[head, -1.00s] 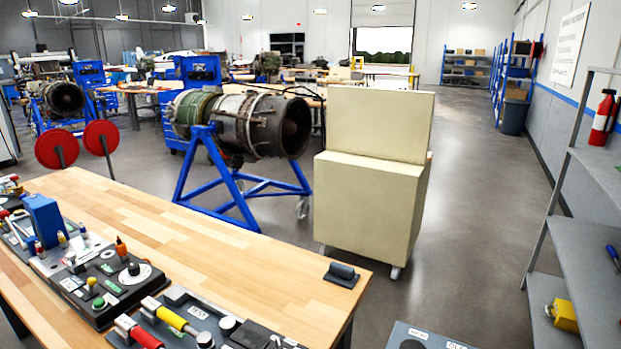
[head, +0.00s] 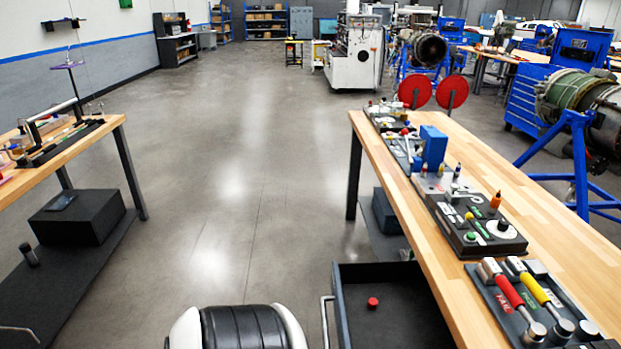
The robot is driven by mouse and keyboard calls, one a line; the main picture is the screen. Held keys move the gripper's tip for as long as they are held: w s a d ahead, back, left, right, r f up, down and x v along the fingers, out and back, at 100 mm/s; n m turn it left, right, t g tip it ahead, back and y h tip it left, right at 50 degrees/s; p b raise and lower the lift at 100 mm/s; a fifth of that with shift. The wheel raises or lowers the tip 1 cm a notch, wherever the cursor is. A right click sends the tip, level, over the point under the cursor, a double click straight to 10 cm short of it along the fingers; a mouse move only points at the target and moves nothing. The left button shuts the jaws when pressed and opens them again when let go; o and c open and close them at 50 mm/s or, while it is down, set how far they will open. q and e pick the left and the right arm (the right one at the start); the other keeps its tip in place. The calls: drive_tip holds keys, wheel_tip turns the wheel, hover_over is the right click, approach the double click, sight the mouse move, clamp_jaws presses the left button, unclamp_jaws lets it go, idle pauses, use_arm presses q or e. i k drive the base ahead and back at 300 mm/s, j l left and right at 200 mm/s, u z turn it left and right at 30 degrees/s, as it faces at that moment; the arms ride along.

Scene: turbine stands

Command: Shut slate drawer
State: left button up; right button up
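An open dark slate-grey drawer (head: 343,310) shows at the bottom of the head view, under the left edge of the wooden workbench (head: 580,215). It juts out to the left of the bench, and its lower part is cut off by the picture edge. A light metal bar handle (head: 325,322) runs along its left side. A small red object (head: 372,303) lies inside on the drawer floor. Neither of my grippers is in view.
Panels with levers and knobs (head: 478,236) line the workbench's left edge. Another wooden bench (head: 75,150) stands at the left, with a black box (head: 78,216) on its low shelf. The grey floor (head: 235,170) between the benches is clear.

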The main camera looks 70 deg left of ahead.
sight(408, 316)
drive_tip(key=u, duration=1.75)
drive_tip(key=j, duration=0.1)
